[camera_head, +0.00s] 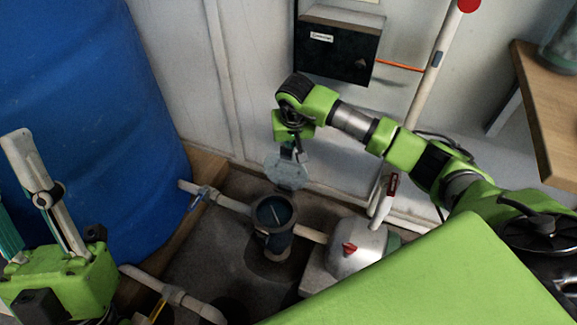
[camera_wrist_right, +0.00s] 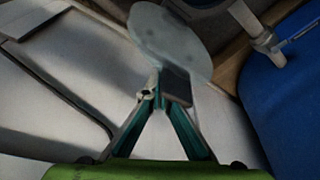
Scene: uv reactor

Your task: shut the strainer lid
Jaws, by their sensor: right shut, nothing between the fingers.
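The strainer (camera_head: 273,215) is a dark round pot in the white pipe line, in the middle of the head view. Its top is open and the bluish inside shows. The strainer lid (camera_head: 287,174) is a pale translucent disc, standing raised behind the pot's mouth. My right gripper (camera_head: 292,152) is shut and empty at the lid's upper edge. In the right wrist view the lid (camera_wrist_right: 168,38) lies just beyond the closed fingertips (camera_wrist_right: 164,96); I cannot tell whether they touch. My left gripper (camera_head: 40,195) is partly in view at the left edge, far from the strainer.
A big blue barrel (camera_head: 95,120) stands at the left. A pump with a red knob (camera_head: 349,248) sits right of the strainer. White pipes (camera_head: 222,202) run along the floor. A black box (camera_head: 337,50) hangs on the wall behind, and a wooden shelf (camera_head: 550,120) is at the right.

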